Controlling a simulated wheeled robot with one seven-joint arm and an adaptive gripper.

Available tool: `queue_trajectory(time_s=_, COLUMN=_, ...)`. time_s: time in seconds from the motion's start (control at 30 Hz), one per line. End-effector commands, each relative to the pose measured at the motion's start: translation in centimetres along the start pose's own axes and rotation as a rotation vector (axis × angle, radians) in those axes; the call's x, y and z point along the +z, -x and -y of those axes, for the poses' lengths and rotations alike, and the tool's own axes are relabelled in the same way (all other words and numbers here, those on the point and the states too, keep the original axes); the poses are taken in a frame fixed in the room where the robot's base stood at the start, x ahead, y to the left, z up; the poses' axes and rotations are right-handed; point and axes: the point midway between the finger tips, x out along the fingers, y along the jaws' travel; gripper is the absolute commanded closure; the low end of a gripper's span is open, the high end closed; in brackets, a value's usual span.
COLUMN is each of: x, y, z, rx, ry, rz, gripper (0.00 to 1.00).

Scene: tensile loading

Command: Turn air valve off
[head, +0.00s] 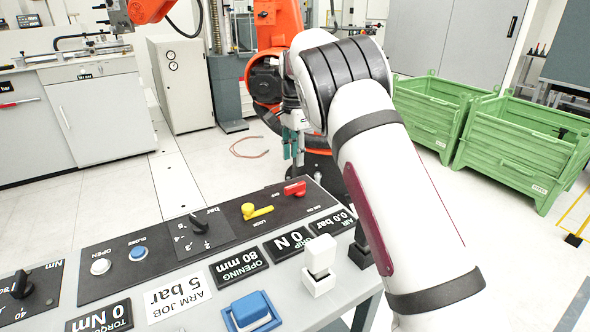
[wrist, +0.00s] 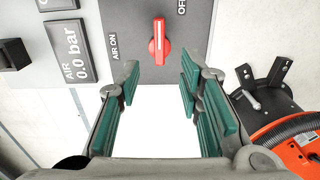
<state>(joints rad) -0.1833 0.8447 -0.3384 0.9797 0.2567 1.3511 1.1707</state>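The air valve is a red handle (head: 295,188) at the far right end of the black strip on the control panel. In the wrist view the red handle (wrist: 159,43) lies along the picture's vertical, with AIR ON printed on its left and OFF on its right. My gripper (wrist: 159,85) is open and empty, its two teal-padded fingers apart, with the handle ahead of the gap between the tips and not touched. In the head view my gripper (head: 293,147) is beyond the panel's far edge, partly hidden by my arm.
The AIR display (wrist: 72,53) reads 0.0 bar. A yellow lock lever (head: 257,211) sits left of the red handle, and a white switch block (head: 319,265) stands nearer. An orange robot arm (head: 278,20) stands behind the panel. Green crates (head: 520,150) are at the right.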

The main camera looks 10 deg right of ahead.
Motion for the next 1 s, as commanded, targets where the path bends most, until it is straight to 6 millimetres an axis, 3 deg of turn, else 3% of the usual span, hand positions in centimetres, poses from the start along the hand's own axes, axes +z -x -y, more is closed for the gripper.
queue_trajectory(time_s=0.2, x=0.0, y=2.2, z=0.0, rx=-0.001, ry=0.001, rz=0.000, gripper=0.67)
queue_trajectory(time_s=0.67, x=0.0, y=3.0, z=-0.4, rx=-0.003, ry=0.007, rz=0.003, gripper=0.67)
queue_trajectory(time_s=0.83, x=-0.1, y=6.5, z=-3.4, rx=-0.022, ry=0.068, rz=0.024, gripper=0.67)
queue_trajectory(time_s=1.0, x=0.6, y=11.1, z=-9.1, rx=-0.048, ry=0.193, rz=0.052, gripper=0.67)
